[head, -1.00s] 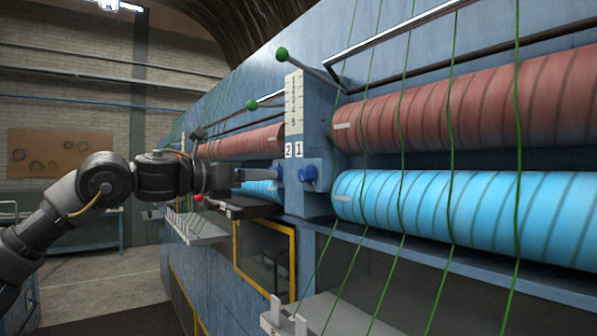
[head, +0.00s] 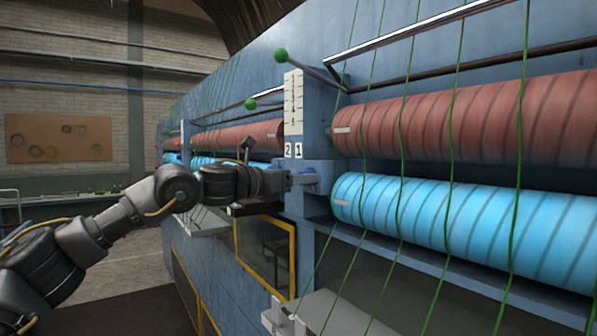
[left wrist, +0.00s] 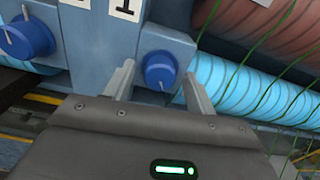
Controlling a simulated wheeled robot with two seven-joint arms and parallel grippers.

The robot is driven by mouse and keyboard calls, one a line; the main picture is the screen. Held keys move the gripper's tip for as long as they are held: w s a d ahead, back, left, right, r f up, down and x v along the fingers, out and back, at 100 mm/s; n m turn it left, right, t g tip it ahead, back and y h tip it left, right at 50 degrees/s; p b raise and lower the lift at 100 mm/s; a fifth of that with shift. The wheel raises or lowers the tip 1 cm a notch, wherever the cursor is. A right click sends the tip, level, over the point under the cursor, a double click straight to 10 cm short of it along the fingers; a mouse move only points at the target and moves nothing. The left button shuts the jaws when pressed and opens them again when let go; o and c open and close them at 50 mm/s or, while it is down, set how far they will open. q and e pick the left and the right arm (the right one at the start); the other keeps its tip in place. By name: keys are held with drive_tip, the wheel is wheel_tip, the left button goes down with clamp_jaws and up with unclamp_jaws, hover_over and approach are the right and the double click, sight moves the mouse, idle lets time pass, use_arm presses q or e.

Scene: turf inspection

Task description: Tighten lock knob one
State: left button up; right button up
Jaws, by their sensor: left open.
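Lock knob one, a blue round knob (left wrist: 160,72), sits on a blue block below the plate marked 1 (head: 298,150), which also shows in the left wrist view (left wrist: 126,6). My left gripper (head: 307,179) reaches in from the left and hides most of the knob in the head view. In the left wrist view its open fingers (left wrist: 159,70) stand on either side of knob one, with a gap on each side. A second blue knob (left wrist: 28,36) is left of it, below the plate marked 2 (head: 288,150). My right gripper is not in view.
A red-brown roller (head: 460,120) and a light blue roller (head: 460,215) lie to the right, with green yarns running down in front. Green-tipped levers (head: 281,56) stand above the knobs. A grey shelf (head: 330,313) juts out below.

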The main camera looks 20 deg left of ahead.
use_arm(q)
drive_tip(key=c, duration=1)
